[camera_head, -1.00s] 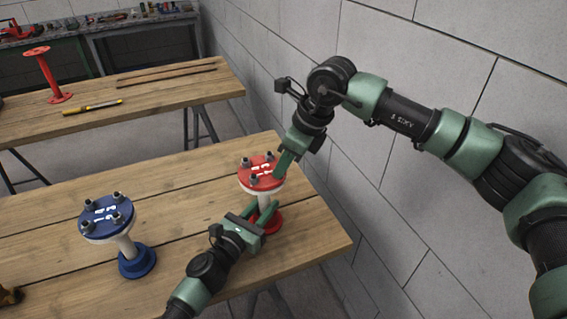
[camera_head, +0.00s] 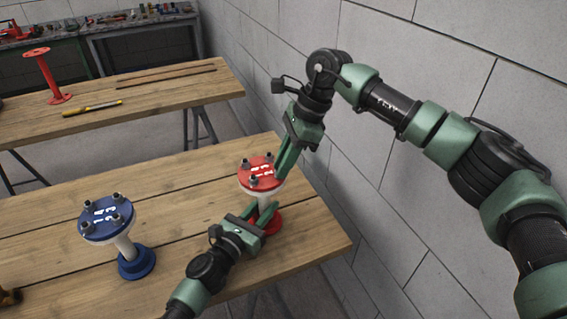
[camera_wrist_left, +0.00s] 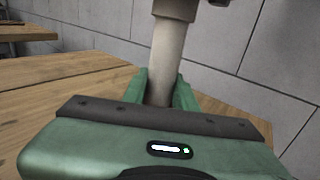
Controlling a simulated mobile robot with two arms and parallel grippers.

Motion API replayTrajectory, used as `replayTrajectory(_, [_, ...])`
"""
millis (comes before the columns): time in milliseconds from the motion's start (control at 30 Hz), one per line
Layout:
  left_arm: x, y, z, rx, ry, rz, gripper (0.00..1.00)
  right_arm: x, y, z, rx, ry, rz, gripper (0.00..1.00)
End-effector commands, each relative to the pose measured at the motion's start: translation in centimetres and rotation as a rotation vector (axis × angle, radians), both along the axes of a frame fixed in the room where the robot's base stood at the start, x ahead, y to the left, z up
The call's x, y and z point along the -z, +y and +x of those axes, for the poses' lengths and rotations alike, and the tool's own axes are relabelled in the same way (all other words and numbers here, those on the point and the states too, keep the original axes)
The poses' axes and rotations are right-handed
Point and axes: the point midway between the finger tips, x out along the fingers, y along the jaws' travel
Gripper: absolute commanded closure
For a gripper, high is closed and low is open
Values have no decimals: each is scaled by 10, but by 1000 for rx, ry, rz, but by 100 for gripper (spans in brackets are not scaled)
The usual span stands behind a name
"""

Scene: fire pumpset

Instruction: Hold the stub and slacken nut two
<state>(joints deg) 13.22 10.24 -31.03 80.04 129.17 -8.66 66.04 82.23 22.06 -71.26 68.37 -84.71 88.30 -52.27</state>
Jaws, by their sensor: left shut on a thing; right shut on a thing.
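The red-topped stub (camera_head: 257,173) stands upright on the near table, with a white pipe and a red foot (camera_head: 272,223). My left gripper (camera_head: 266,212) is shut around its pipe, below the top flange. The left wrist view shows the pale pipe (camera_wrist_left: 166,60) between the fingers. My right gripper (camera_head: 281,173) reaches down from above and is shut on the nut at the flange's right edge; its fingers hide that nut. Other nuts show on the flange, such as the left one (camera_head: 245,163). White numbers mark the flange, too small to read surely.
A blue-topped stub (camera_head: 106,218) with several nuts stands to the left on the same table (camera_head: 180,205). A back table (camera_head: 150,88) holds a red stub (camera_head: 47,75) and a yellow tool (camera_head: 93,107). A block wall (camera_head: 420,60) is close on the right.

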Motion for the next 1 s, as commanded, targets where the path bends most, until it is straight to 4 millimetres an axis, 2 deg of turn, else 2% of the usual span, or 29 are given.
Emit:
replayTrajectory(600, [1, 1, 0, -1, 1, 2, 100, -1, 3, 7, -579, -2, -2, 100])
replayTrajectory(1000, [1, 1, 0, -1, 2, 3, 100, -1, 5, 9, -876, -3, -3, 100])
